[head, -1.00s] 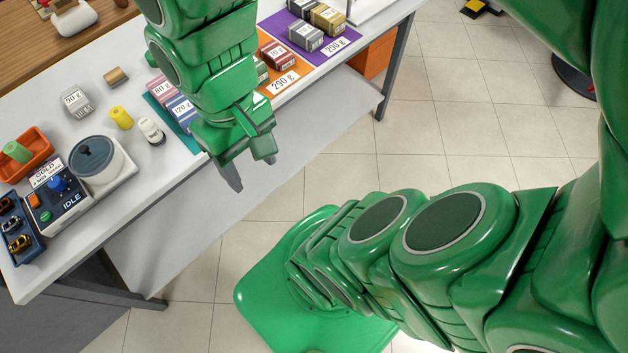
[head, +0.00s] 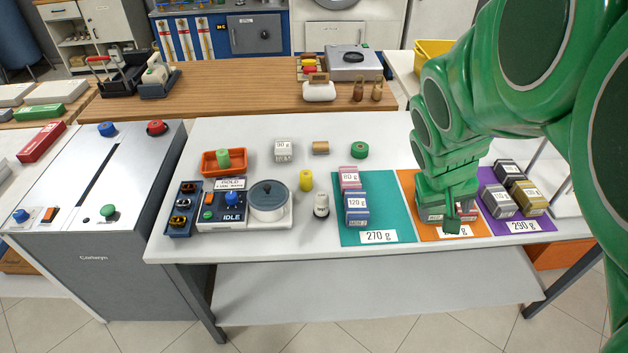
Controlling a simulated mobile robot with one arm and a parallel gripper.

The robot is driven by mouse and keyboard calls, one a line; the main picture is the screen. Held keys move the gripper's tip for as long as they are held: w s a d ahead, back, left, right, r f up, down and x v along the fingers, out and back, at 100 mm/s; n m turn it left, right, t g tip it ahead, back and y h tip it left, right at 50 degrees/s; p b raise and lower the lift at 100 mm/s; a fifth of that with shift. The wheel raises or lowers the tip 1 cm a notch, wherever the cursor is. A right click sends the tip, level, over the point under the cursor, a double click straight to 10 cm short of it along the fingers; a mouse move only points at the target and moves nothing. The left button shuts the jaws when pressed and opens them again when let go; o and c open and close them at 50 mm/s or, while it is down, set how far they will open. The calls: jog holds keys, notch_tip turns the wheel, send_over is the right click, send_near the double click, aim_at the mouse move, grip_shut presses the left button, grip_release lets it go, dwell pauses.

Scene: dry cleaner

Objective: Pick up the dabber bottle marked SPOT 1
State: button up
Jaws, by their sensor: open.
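No label reading SPOT 1 can be made out. My gripper (head: 454,222) appears in front of the orange mat (head: 408,185), far from the brown bottles. It is open, seen from behind, and hides part of the boxes there.
The white table (head: 290,245) holds a control box (head: 222,212), a lidded pot (head: 268,197), a yellow cylinder (head: 306,181) and a teal mat (head: 385,205) with boxes. A scale-like silver device (head: 352,66) and a white dispenser (head: 318,91) stand near the brown bottles.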

jog(key=w+d+f+n+t+y, duration=0.1)
jog(key=w+f+n+t+y, duration=0.2)
jog(key=w, duration=0.8)
jog(key=w+f+n+t, duration=0.3)
jog(key=w+f, duration=0.3)
jog(key=w, duration=0.5)
jog(key=n+g+y, duration=0.1)
jog(key=n+y, duration=0.5)
jog(key=y, duration=0.6)
send_near(322, 199)
jog(key=w+f, duration=0.2)
jog(key=w, duration=0.1)
jog(key=shift+a+f, duration=0.3)
jog(key=shift+a, duration=0.05)
jog(key=shift+s+a+n+g+y, duration=0.25)
jog(key=shift+a+n+g+y, duration=0.05)
jog(key=shift+a, duration=0.3)
jog(key=shift+w+x, duration=0.1)
jog(key=shift+x, duration=1.75)
jog(key=shift+w+x, duration=0.15)
jog(key=shift+x, duration=1.65)
jog(key=shift+d, duration=0.1)
jog(key=c, duration=1.1)
